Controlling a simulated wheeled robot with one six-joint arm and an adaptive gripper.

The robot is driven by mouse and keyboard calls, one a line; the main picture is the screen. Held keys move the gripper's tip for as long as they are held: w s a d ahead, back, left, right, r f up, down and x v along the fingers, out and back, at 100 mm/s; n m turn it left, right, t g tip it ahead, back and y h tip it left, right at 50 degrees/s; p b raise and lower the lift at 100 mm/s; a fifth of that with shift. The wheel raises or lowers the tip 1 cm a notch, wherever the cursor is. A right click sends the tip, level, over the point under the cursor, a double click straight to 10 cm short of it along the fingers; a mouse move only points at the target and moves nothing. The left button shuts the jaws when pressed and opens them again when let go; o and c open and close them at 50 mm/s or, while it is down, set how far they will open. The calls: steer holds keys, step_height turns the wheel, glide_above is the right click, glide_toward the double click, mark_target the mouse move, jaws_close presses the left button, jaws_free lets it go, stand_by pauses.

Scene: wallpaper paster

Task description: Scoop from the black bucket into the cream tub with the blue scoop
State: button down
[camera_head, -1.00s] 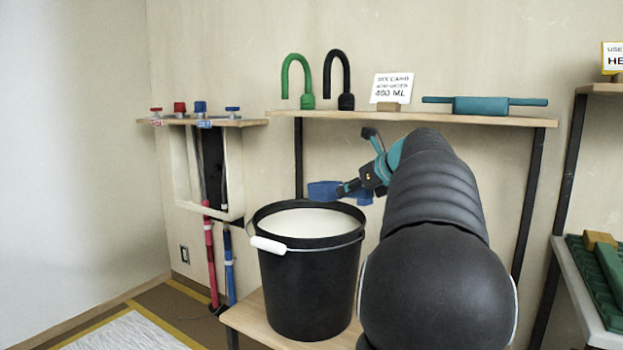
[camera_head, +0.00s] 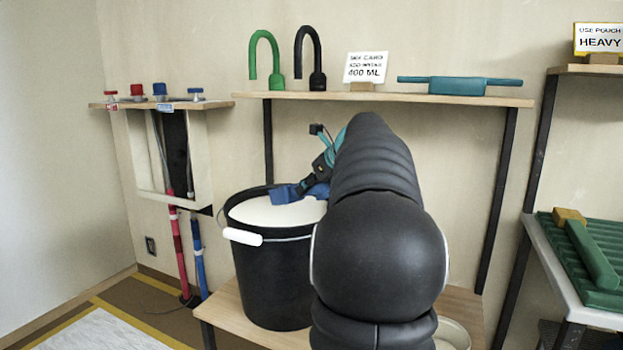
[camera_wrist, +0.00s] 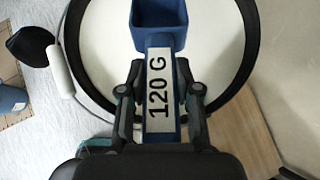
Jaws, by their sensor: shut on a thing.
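The black bucket (camera_head: 272,285) stands on a low wooden bench and holds a white material (camera_head: 268,211). In the head view the scoop (camera_head: 298,192) is at the bucket's far right rim, low; contact cannot be told. A cream round rim, likely the cream tub (camera_head: 457,333), shows at lower right, mostly hidden by my arm.
The bucket's white handle grip (camera_head: 242,237) hangs at its front. A shelf (camera_head: 390,97) above holds green and black hooks, a 400 ML sign and a teal tool (camera_head: 458,86). A table with green trays (camera_head: 590,255) stands at right. Pipes run down at left.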

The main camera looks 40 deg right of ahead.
steer(key=shift+w+f+b, duration=0.25)
steer(key=shift+w+f, duration=0.1)
steer(key=shift+f, duration=0.5)
steer(key=shift+w+f+b, duration=0.25)
steer(key=shift+w+f, duration=0.1)
steer(key=shift+f, duration=0.45)
steer(key=shift+w+f+b, duration=0.25)
steer(key=shift+w+f, duration=0.1)
steer(key=shift+f, duration=0.5)
steer(key=shift+r, duration=0.1)
steer(key=shift+s+r+t+p, duration=0.15)
steer(key=shift+r+t+p, duration=0.2)
steer(key=shift+r, duration=0.65)
steer(key=shift+s+r+t+p, duration=0.15)
steer(key=shift+r+t+p, duration=0.15)
steer(key=shift+r, duration=0.65)
steer(key=shift+f+b, duration=0.3)
steer(key=shift+b, duration=0.2)
steer(key=shift+s+t+b, duration=0.15)
steer(key=shift+t+b, duration=0.1)
steer(key=shift+b, duration=0.25)
steer(key=t+b, duration=0.1)
steer(key=b, duration=0.1)
steer(key=t+b, duration=0.1)
steer(key=b, duration=0.1)
steer(key=shift+s+r, duration=0.3)
steer(key=shift+s, duration=0.1)
